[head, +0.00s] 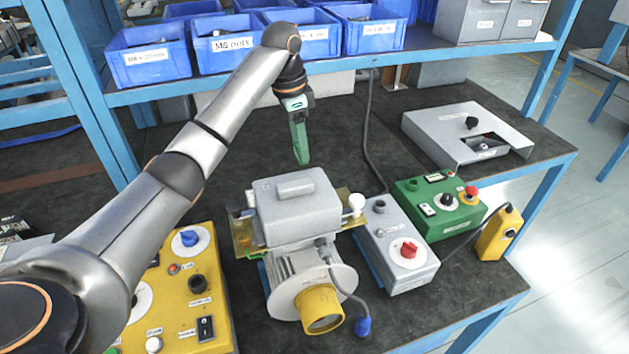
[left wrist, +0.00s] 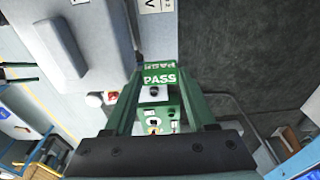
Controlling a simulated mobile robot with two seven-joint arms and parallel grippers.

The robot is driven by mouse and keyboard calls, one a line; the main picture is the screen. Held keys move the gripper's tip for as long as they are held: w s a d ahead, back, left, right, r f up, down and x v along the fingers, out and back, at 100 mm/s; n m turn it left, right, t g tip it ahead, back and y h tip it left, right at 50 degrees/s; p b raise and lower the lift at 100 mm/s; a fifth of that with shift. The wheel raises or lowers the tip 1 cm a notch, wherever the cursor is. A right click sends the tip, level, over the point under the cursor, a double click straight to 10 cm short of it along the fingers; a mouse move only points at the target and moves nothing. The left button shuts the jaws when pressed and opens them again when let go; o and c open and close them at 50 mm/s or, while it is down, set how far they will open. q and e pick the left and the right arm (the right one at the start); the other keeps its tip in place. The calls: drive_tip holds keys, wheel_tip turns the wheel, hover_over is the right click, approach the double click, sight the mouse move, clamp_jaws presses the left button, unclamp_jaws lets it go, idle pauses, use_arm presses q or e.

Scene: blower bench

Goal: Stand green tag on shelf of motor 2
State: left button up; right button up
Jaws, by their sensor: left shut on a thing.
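My left gripper (head: 303,160) points down behind the grey-topped motor (head: 295,205), above the dark bench top and apart from the motor. It is shut on the green tag (left wrist: 158,79), which reads PASS in the left wrist view and sits between the green fingers. In the head view the tag cannot be told apart from the fingers. The motor has a grey box on top, a yellow outlet in front, and a brass-coloured plate (head: 243,238) showing at its sides. I cannot tell which part is the shelf, nor read a motor number.
A yellow control panel (head: 218,295) stands left of the motor. A grey box with a red knob (head: 398,262) and a green box (head: 440,203) stand right. Blue bins (head: 150,65) line the shelf above. Bench behind the motor is mostly clear, with a black cable (head: 367,140).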

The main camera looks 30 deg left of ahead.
sight(299, 159)
use_arm(q)
wheel_tip(299, 159, down, 4)
drive_tip(key=shift+a+f, duration=0.1)
drive_tip(key=shift+f, duration=0.15)
drive_tip(key=shift+f+p, duration=0.35)
drive_tip(key=shift+f, duration=1.65)
drive_tip(key=shift+f, duration=0.2)
drive_tip(key=o, duration=1.1)
drive_tip(key=shift+c, duration=0.2)
drive_tip(key=shift+r, duration=0.2)
wheel_tip(299, 159, up, 12)
drive_tip(key=s, duration=0.1)
drive_tip(key=shift+a, duration=0.45)
drive_tip(key=shift+s+d+f, duration=0.1)
drive_tip(key=shift+s, duration=0.05)
